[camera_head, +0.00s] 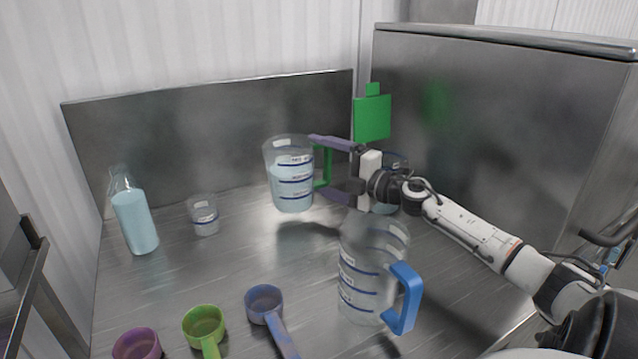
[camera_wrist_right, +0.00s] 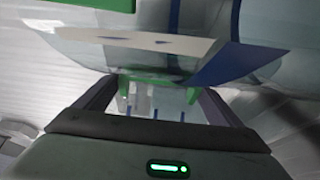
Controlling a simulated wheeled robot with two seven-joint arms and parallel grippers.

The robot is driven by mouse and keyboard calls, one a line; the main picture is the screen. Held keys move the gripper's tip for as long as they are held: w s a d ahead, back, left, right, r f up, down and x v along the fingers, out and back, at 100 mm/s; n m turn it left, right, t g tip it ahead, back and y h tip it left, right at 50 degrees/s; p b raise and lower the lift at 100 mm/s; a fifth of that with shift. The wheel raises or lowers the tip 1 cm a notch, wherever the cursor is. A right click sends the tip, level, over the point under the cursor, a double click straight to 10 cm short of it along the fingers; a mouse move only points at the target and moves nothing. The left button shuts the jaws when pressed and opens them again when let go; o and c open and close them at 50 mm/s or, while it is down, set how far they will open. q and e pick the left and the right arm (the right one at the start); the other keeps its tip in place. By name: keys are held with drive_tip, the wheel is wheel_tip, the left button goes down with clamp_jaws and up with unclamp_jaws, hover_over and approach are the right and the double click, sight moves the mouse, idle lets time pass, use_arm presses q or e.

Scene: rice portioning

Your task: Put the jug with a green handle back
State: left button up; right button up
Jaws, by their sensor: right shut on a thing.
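The clear jug with a green handle (camera_head: 290,180) holds pale blue liquid and has blue level lines. It is upright and looks held above the steel counter, with a shadow below it. My right gripper (camera_head: 326,168) is shut on its green handle, coming from the right. In the right wrist view, the jug's wall (camera_wrist_right: 180,62) fills the top, and the green handle (camera_wrist_right: 124,92) shows between the fingers of my right gripper (camera_wrist_right: 155,100). My left gripper is out of view.
A jug with a blue handle (camera_head: 365,270) stands in front. Another vessel (camera_head: 396,160) is partly hidden behind my right wrist. A green card (camera_head: 373,118) is at the back. A bottle (camera_head: 135,220), a small cup (camera_head: 203,215) and coloured scoops (camera_head: 204,322) stand left and front.

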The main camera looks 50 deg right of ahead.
sight(321, 183)
drive_tip(key=shift+f, duration=1.55)
drive_tip(key=shift+b, duration=0.3)
drive_tip(key=shift+f, duration=0.2)
drive_tip(key=o, duration=1.9)
drive_tip(key=shift+f, duration=0.2)
drive_tip(key=shift+r, duration=0.15)
drive_tip(key=shift+s, duration=0.15)
drive_tip(key=s, duration=0.7)
drive_tip(key=s+d, duration=0.1)
drive_tip(key=s, duration=0.3)
drive_tip(key=shift+s+d+r, duration=0.1)
drive_tip(key=shift+s, duration=0.25)
